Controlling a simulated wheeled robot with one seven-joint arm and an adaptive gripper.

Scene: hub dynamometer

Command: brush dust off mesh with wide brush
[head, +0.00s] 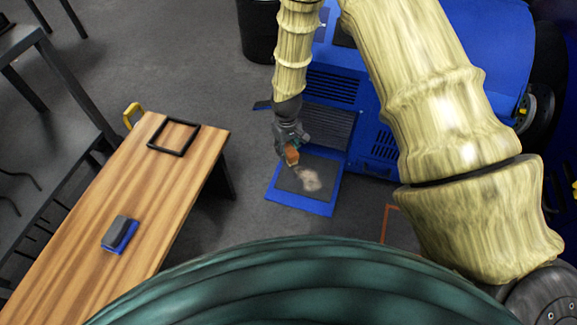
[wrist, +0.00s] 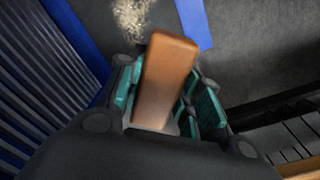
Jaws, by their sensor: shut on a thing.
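In the head view my gripper (head: 288,144) hangs at the end of my arm, over the left part of a blue-framed dark mesh panel (head: 290,200) low in front of the blue machine. The gripper is shut on the brush, whose orange-brown handle (head: 292,155) shows at the fingers. In the wrist view the handle (wrist: 165,80) stands between the teal finger pads of my gripper (wrist: 165,100). The brush's bristles are hidden. A pale dust patch (head: 310,180) lies on the mesh, right of and below the brush in the head view. The dust (wrist: 132,18) also shows at the wrist view's top.
A wooden bench (head: 150,190) stands at the left with a black square frame (head: 174,136) and a blue-and-grey block (head: 119,235) on it. The blue machine (head: 375,130) with louvred vents rises behind the panel. Bare grey floor lies between bench and panel.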

